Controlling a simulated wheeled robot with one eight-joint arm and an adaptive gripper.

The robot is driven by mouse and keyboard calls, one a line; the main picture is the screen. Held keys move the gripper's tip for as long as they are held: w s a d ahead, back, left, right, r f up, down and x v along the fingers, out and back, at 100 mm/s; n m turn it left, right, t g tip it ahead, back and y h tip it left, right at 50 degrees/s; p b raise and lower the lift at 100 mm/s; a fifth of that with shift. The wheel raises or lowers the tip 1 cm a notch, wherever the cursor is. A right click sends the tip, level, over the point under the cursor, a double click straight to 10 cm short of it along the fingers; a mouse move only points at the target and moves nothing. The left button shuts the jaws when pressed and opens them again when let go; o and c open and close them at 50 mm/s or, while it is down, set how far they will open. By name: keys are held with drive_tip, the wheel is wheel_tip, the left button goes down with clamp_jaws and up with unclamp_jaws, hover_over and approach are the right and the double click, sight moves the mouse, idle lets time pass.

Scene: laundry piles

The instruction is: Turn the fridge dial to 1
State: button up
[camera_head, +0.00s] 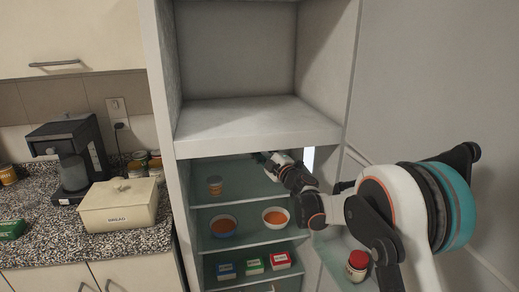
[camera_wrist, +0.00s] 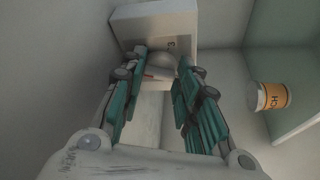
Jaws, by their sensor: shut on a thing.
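The fridge dial (camera_wrist: 161,60) is a rounded grey knob on a pale control box (camera_wrist: 138,28) in the wrist view. A figure 3 shows beside the knob. The rest of the scale and the pointer are hidden or too small to read. My gripper (camera_wrist: 160,73) has its two teal fingers on either side of the knob and is shut on it. In the head view my gripper (camera_head: 268,159) reaches into the top of the open fridge (camera_head: 185,222). The dial cannot be made out there.
A can (camera_head: 214,185) stands on the upper shelf; a can also shows at right in the wrist view (camera_wrist: 270,96). Two bowls (camera_head: 223,226) and several small boxes (camera_head: 254,266) sit below. A red-lidded jar (camera_head: 357,263) stands on the door side. A bread box (camera_head: 118,204) is left.

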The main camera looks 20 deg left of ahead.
drive_tip(key=shift+r+n+g+p, duration=0.15)
drive_tip(key=shift+n+g+p, duration=0.3)
drive_tip(key=shift+n, duration=0.95)
drive_tip(key=o, duration=1.1)
drive_tip(key=shift+c, duration=0.2)
